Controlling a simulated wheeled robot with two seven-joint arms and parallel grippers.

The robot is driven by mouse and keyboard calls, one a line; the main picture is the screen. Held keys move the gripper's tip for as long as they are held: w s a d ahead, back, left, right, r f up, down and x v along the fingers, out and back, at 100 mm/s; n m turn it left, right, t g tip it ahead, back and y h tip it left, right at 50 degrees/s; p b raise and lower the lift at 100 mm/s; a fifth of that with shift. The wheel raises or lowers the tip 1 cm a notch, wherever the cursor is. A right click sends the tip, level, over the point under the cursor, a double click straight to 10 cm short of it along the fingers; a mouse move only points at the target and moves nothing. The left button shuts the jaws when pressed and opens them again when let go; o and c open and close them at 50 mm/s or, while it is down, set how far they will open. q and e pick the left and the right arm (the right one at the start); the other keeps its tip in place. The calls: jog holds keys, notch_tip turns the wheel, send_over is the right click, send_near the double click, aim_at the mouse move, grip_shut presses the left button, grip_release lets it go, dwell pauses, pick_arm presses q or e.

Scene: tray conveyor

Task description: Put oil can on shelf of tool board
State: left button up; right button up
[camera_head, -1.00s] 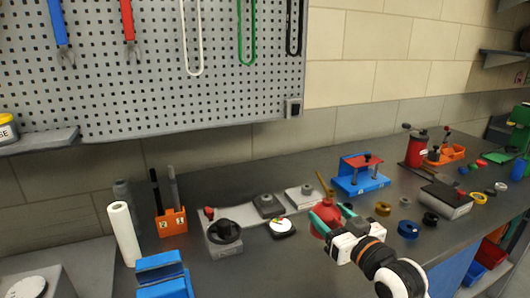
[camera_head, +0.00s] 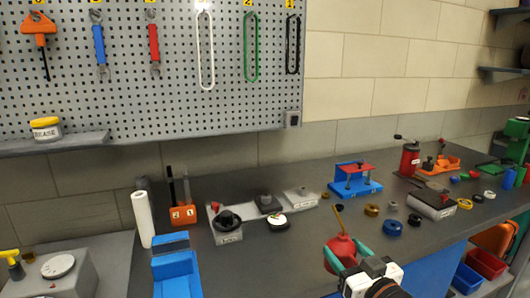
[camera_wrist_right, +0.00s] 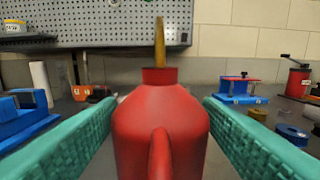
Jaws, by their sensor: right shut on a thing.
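The red oil can (camera_head: 341,250) with its thin brass spout stands upright between the green fingers of my right gripper (camera_head: 346,254), which is shut on it. In the right wrist view the can (camera_wrist_right: 160,125) fills the middle, with a finger on each side. It is near the front edge of the bench. The grey shelf (camera_head: 55,143) of the tool board (camera_head: 180,95) is at the far left, well away from the can. A yellow grease tin (camera_head: 46,129) stands on it, with bare shelf to its right. My left gripper is not in view.
A paper roll (camera_head: 144,219), an orange bin (camera_head: 185,214) with tools and a blue vise (camera_head: 175,268) stand below the board. A grey rack (camera_head: 262,213) with black parts lies mid-bench. A blue fixture (camera_head: 355,184) and several rings lie to the right. Wrenches and loops hang on the board.

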jog(key=s+d+f+m+h+p, duration=0.1)
jog(key=s+f+h, duration=0.2)
jog(key=s, duration=0.6)
jog(key=s+d+f+m+t+h+p, duration=0.1)
jog(key=s+f, duration=0.4)
jog(key=s, duration=0.5)
jog(key=shift+m+h+p, duration=0.6)
jog(key=shift+m+h, duration=0.2)
jog(key=shift+h, duration=0.1)
